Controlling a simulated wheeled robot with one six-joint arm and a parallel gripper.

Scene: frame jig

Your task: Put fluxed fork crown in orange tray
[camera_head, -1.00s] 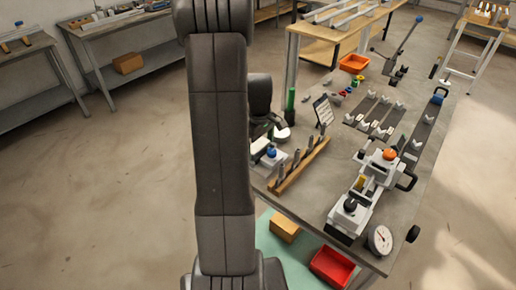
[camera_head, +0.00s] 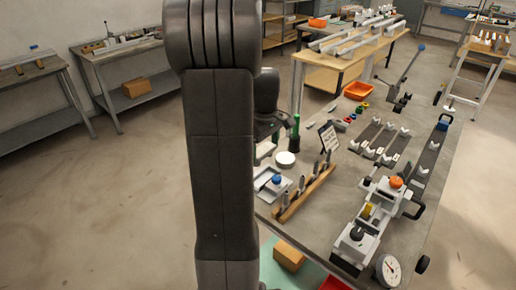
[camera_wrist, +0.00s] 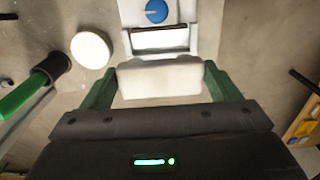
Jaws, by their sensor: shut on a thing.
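My gripper (camera_wrist: 158,85), with green fingers, is shut on a pale, whitish block-like piece, which I take to be the fork crown (camera_wrist: 160,78). The piece spans the gap between the fingers in the wrist view.
A white fixture with a blue knob (camera_wrist: 157,11) lies beyond the held piece. A round white disc (camera_wrist: 91,50) and a green handle (camera_wrist: 24,95) are to its left.

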